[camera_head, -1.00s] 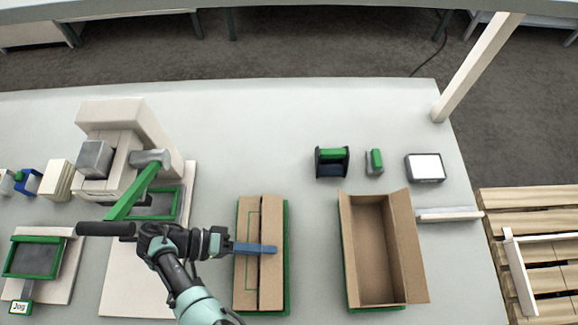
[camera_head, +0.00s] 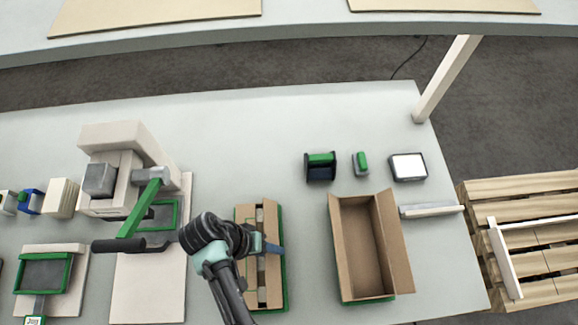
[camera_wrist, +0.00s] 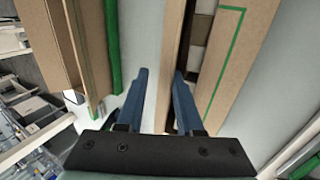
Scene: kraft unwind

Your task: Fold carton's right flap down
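The carton (camera_head: 247,290) stands on a green-edged base left of a second, open carton. Its left flap, marked with a green outline, lies over the top. Its right flap (camera_head: 273,285) is beside it, with a narrow gap between them showing pale contents; the flap's exact tilt is hard to tell. My gripper (camera_head: 274,249) reaches across the carton from the left, its blue fingers at the right flap. In the wrist view my gripper (camera_wrist: 160,72) has its fingers apart. The right flap (camera_wrist: 171,62) shows there as a narrow strip close to the right finger; contact is unclear.
The open, empty carton (camera_head: 398,240) stands to the right. Green-and-black holders (camera_head: 320,166) and a white-topped device (camera_head: 408,167) lie behind. A press-like machine (camera_head: 118,170) with a green arm stands at left. A wooden pallet (camera_head: 475,215) is at the far right.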

